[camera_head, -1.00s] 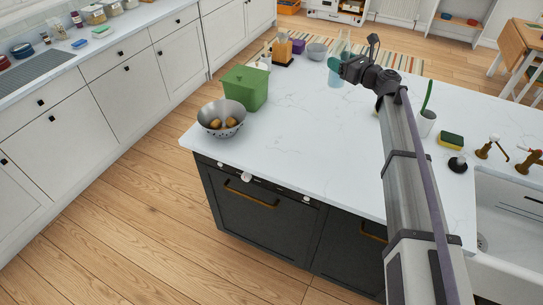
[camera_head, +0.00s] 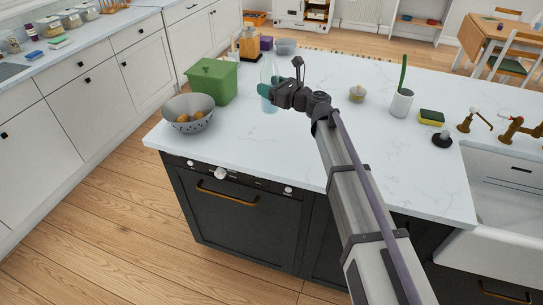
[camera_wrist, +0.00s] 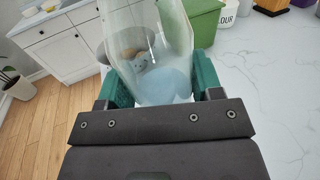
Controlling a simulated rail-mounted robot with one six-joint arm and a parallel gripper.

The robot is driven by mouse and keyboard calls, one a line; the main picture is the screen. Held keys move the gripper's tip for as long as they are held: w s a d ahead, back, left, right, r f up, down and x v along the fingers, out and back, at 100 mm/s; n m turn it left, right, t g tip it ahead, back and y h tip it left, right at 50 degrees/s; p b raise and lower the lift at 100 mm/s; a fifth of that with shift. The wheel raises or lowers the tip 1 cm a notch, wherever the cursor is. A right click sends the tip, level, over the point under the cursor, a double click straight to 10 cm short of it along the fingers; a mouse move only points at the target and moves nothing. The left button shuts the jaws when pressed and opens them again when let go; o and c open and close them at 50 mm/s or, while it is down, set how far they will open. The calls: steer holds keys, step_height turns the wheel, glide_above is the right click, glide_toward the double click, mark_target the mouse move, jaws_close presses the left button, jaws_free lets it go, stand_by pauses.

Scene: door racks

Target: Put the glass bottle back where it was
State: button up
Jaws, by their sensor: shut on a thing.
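The glass bottle (camera_head: 269,75) is clear with a blue tint and stands upright in my gripper (camera_head: 265,91), next to the green box on the island. The wrist view shows the bottle (camera_wrist: 150,50) large between the green fingers of my gripper (camera_wrist: 160,85), which are shut on it. The bottle's base is near the white worktop (camera_head: 240,135). I cannot tell whether it touches the worktop.
A green lidded box (camera_head: 213,80) and a grey colander (camera_head: 188,113) with brown round things in it stand left of the bottle. A small jar (camera_head: 357,94), a white pot (camera_head: 401,103) and a sponge (camera_head: 431,117) stand to the right. The worktop's front middle is clear.

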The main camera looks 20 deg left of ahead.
mark_target(272, 114)
steer(key=shift+s+d+f+b, duration=0.1)
steer(key=shift+s+f+b, duration=0.1)
steer(key=shift+s+f, duration=0.3)
steer(key=shift+s+f+b, duration=0.15)
steer(key=shift+s+f, duration=0.1)
steer(key=shift+f, duration=0.35)
steer(key=shift+s+d+m+t, duration=0.2)
steer(key=shift+s+m+t, duration=0.1)
steer(key=shift+t, duration=0.1)
steer(key=shift+d+r+t+h, duration=0.15)
steer(key=shift+d+t+h, duration=0.05)
steer(key=shift+t+h, duration=0.1)
steer(key=shift+w+d, duration=0.1)
steer(key=shift+w, duration=0.05)
steer(key=shift+f, duration=0.2)
step_height(272, 114, down, 10)
steer(key=b, duration=1)
steer(key=shift+w, duration=0.1)
steer(key=shift+r, duration=0.25)
steer(key=shift+f, duration=0.2)
steer(key=o, duration=1.2)
steer(key=shift+r, duration=0.2)
steer(key=v, duration=1.2)
